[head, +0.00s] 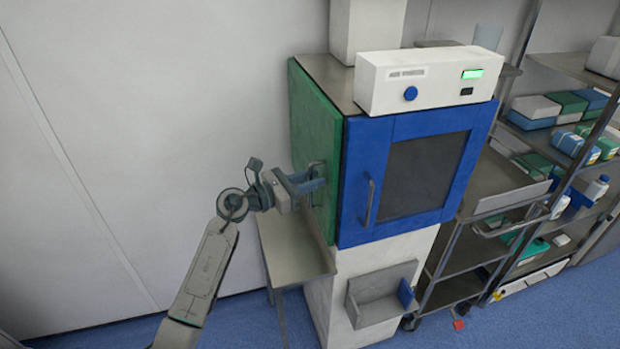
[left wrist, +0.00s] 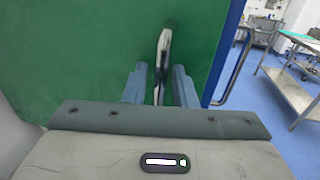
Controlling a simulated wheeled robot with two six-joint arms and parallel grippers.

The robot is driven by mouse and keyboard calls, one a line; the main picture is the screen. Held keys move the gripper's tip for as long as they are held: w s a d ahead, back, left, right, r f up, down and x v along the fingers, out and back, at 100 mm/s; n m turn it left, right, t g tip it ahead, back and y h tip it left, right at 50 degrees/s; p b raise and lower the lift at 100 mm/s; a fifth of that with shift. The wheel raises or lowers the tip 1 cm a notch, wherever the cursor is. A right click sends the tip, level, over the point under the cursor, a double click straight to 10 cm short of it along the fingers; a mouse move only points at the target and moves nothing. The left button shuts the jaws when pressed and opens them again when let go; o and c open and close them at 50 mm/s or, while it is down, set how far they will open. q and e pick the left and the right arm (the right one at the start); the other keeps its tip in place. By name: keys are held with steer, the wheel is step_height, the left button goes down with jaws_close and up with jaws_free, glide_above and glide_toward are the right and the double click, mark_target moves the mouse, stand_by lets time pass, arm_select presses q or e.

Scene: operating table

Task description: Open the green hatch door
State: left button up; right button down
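The green hatch door (head: 314,130) is on the left side of a cabinet, beside the blue front door (head: 408,165). It looks shut. Its metal handle (left wrist: 162,60) stands upright in the left wrist view, between the two fingers of my left gripper (left wrist: 160,85). The fingers are apart, with a gap on each side of the handle. In the head view my left gripper (head: 318,178) reaches the green door at its handle from the left. My right gripper is not in view.
A white control box (head: 425,78) sits on top of the cabinet. A metal side table (head: 295,250) stands below the green door. A white wall (head: 130,120) is at the left. A cart and shelves (head: 560,150) with boxes stand at the right.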

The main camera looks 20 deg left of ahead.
arm_select(q)
jaws_close()
